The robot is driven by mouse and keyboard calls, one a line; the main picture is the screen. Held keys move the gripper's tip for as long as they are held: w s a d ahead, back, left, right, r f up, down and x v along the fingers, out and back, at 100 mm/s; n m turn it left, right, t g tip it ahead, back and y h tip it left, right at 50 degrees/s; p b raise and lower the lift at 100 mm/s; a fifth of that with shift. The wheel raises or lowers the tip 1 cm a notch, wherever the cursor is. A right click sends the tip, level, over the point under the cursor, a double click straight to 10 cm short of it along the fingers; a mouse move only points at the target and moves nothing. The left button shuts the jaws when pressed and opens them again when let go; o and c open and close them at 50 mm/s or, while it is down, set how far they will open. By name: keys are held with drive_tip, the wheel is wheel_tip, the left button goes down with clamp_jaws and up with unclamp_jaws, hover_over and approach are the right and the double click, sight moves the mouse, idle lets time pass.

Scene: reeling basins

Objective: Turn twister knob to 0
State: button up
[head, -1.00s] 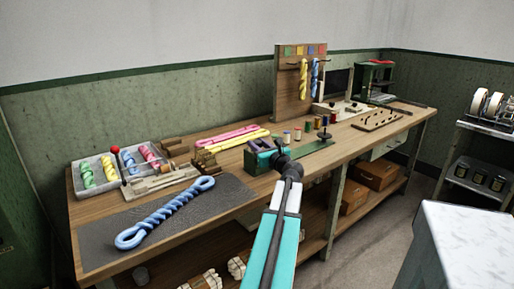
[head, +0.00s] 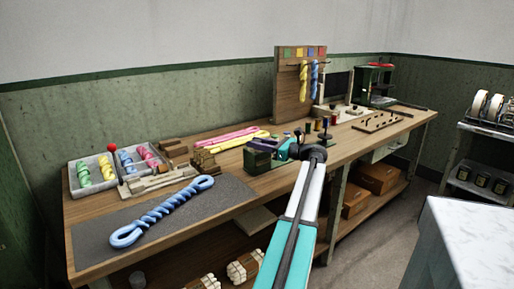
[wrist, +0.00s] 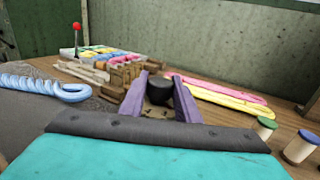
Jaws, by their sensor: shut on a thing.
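The twister is a dark green box (head: 261,158) near the front edge of the bench, with a green plate running right to an upright black-topped post (head: 325,130). My gripper (head: 273,143) is at the top of the box, with my teal wrist to its right. In the wrist view, the purple fingers of my gripper (wrist: 160,98) stand on both sides of a round black knob (wrist: 160,83) and are shut on it. Any marks or 0 on the dial are too small or hidden to read.
A blue twisted skein (head: 165,212) lies on a grey mat (head: 105,235) at left. A tray (head: 75,180) of coloured skeins is behind it. Pink and yellow skeins (head: 235,140) lie behind the twister. Small spools (wrist: 302,148) stand right of my gripper.

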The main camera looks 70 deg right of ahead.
drive_tip(key=shift+w+d+n+y+b, duration=0.1)
drive_tip(key=shift+d+n+y+b, duration=0.1)
drive_tip(key=shift+n+y+b, duration=1.25)
drive_tip(key=shift+n+y, duration=0.45)
drive_tip(key=shift+y, duration=1.1)
drive_tip(key=shift+a+r+n+y+p, duration=0.15)
drive_tip(key=shift+n+y+p, duration=0.35)
drive_tip(key=shift+y+p, duration=0.25)
drive_tip(key=shift+n+g+y+p, duration=0.6)
drive_tip(key=shift+y+p, duration=0.35)
drive_tip(key=shift+p, duration=0.3)
drive_tip(key=shift+n+y+p, duration=0.3)
drive_tip(key=shift+y+p, duration=0.1)
drive_tip(key=shift+p, duration=0.4)
drive_tip(key=shift+a+f, duration=0.2)
drive_tip(key=shift+f, duration=0.05)
drive_tip(key=o, duration=1)
drive_tip(key=shift+w, duration=0.1)
drive_tip(key=shift+o, duration=0.2)
drive_tip(key=shift+r+p, duration=0.15)
drive_tip(key=shift+p, duration=0.3)
